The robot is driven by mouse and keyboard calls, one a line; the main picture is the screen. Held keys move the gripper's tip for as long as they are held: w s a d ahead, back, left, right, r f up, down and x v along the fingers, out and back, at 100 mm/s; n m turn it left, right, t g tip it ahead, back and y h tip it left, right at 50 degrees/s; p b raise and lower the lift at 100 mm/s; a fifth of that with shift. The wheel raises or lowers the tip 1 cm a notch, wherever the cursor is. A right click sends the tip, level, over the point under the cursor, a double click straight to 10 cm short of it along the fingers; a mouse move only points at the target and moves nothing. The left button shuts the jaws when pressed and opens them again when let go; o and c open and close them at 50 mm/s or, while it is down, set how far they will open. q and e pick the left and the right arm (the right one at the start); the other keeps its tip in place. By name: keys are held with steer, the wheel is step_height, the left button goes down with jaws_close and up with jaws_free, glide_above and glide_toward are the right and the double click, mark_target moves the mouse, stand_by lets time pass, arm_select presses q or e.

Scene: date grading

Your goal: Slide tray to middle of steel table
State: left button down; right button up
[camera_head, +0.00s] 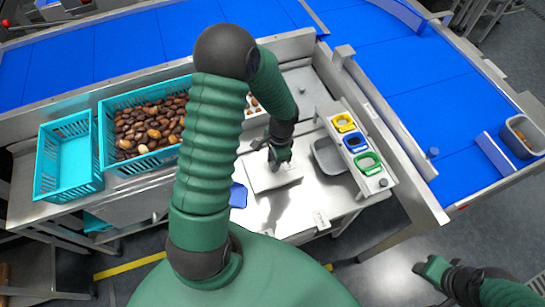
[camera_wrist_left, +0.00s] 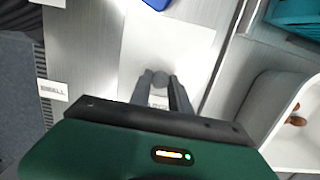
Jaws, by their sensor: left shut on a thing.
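A white tray (camera_head: 251,103) with a few brown dates stands at the back of the steel table (camera_head: 305,90), partly hidden behind my left arm. Its rounded white wall (camera_wrist_left: 262,90) shows at the right of the left wrist view, with dates inside. My left gripper (camera_head: 277,163) is over a flat white board (camera_head: 262,182), apart from the tray. In the left wrist view its fingers (camera_wrist_left: 161,82) close around a small dark grey round thing (camera_wrist_left: 160,78), which I cannot identify. My right gripper (camera_head: 428,268) is low at the right, off the table; its fingers are unclear.
A teal crate of dates (camera_head: 106,150) and an empty teal crate (camera_head: 43,165) stand left. A grey bin (camera_head: 325,160) and a rack (camera_head: 345,110) with yellow, blue and green rings stand right. A blue item (camera_head: 238,195) lies beside the board. Blue conveyors (camera_head: 430,110) lie beyond.

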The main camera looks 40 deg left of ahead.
arm_select(q)
steer(key=shift+s+d+b, duration=0.1)
steer(key=shift+s+d, duration=0.6)
steer(key=shift+d, duration=0.45)
steer(key=shift+s+d+b, duration=0.15)
steer(key=shift+s+d, duration=0.5)
steer(key=shift+d, duration=0.5)
steer(key=shift+s+d+b, duration=0.1)
steer(key=shift+s+d, duration=0.6)
steer(key=shift+d, duration=0.45)
steer(key=shift+a, duration=0.1)
steer(key=c, duration=0.7)
jaws_free()
steer(key=shift+r+p, duration=0.1)
steer(key=shift+p, duration=0.2)
step_height(320, 180, up, 8)
steer(key=p, duration=0.7)
steer(key=shift+p, duration=0.4)
